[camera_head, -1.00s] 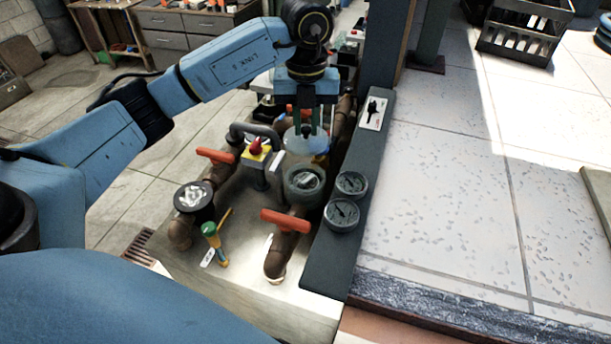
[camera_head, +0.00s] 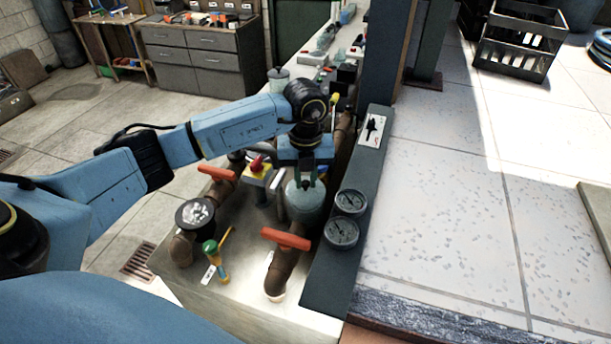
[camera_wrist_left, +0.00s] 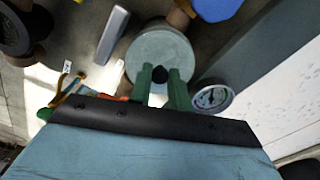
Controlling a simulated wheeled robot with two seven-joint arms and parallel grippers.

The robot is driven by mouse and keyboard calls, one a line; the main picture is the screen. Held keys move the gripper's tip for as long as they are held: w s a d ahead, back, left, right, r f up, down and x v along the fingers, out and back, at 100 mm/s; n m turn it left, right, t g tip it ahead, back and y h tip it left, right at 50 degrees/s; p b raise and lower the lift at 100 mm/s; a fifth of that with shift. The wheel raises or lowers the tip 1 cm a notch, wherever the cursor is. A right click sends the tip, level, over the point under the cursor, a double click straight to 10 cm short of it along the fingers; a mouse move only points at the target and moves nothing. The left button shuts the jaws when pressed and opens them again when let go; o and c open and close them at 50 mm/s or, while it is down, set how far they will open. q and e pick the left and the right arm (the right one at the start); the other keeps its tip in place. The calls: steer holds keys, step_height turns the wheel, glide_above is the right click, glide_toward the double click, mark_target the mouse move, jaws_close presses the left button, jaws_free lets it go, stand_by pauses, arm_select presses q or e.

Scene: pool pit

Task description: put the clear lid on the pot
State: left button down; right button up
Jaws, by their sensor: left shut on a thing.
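My left gripper (camera_head: 305,173) is shut on the dark knob (camera_wrist_left: 160,74) of the clear lid (camera_head: 304,194). The lid is a pale, see-through disc and also shows in the left wrist view (camera_wrist_left: 160,50), with the green fingers on either side of its knob. The lid hides the pot's mouth, and I cannot tell whether the two touch. My right gripper is not in view.
Two round gauges (camera_head: 341,233) on a dark rail stand close on the right. Orange valve handles (camera_head: 286,239) flank the pot.

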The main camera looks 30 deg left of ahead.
mark_target(306, 182)
arm_select(q)
steer(key=shift+f+b, duration=0.35)
steer(key=shift+f, duration=0.1)
steer(key=c, duration=1.3)
jaws_free()
steer(key=shift+r, duration=0.15)
step_height(306, 182, up, 13)
steer(key=b, duration=0.1)
